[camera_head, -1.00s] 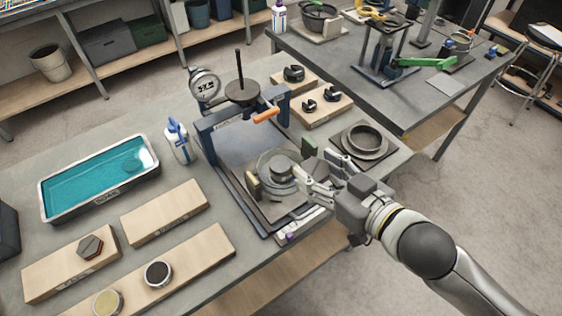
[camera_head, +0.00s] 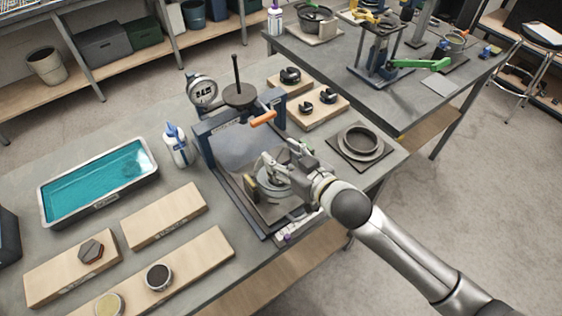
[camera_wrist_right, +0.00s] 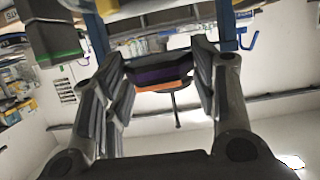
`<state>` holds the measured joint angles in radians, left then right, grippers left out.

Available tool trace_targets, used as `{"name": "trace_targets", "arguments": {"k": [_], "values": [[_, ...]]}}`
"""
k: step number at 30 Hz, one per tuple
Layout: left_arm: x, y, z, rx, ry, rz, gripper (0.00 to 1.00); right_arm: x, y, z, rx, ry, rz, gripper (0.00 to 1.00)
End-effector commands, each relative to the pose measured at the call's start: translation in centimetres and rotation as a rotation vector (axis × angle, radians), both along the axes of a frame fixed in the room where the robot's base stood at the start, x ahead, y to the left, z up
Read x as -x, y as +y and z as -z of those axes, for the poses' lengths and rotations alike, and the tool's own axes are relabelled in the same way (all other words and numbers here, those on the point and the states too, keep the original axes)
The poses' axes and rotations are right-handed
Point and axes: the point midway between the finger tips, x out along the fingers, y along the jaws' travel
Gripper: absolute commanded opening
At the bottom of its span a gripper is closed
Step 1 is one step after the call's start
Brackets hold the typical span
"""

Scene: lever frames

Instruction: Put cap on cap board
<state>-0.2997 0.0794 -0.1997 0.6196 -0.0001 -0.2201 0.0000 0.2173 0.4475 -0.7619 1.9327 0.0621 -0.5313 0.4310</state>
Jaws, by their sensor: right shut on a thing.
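My right gripper (camera_head: 268,168) reaches in from the right over the round stage of the press (camera_head: 235,130). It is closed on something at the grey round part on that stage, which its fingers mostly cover. I cannot tell whether this part is the cap. In the right wrist view, a dark piece with purple and orange bands (camera_wrist_right: 160,75) shows between the fingers; what it is stays unclear. A bare wooden board (camera_head: 165,215) lies left of the press; its label is too small to read, so I cannot confirm it as the cap board. My left gripper is out of view.
A teal liquid tray (camera_head: 98,180) and a white bottle (camera_head: 177,146) stand left of the press. Boards hold a hexagonal piece (camera_head: 91,251) and round discs (camera_head: 158,277). Black parts (camera_head: 291,75) sit behind the press. A grey ring (camera_head: 361,141) lies to its right.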

Motion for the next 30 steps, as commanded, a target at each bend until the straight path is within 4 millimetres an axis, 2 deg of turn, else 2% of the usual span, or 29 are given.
{"name": "trace_targets", "arguments": {"k": [5,9,13,26,27,30], "values": [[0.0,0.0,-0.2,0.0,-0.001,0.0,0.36,-0.9,0.5,1.0,-0.002,-0.001,-0.001,0.04],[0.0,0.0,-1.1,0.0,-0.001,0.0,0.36,-1.0,0.6,3.0,-0.001,0.003,0.0,0.04],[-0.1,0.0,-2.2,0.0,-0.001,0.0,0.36,-1.1,0.7,3.5,-0.004,-0.001,0.0,0.04],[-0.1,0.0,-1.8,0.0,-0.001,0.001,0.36,-1.1,0.6,4.4,-0.002,-0.002,-0.001,0.04],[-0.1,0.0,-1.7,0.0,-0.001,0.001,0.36,-1.0,0.6,4.5,0.0,0.0,-0.001,0.55],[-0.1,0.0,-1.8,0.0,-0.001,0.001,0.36,-1.0,0.6,4.5,0.0,0.0,-0.001,0.68]]}}
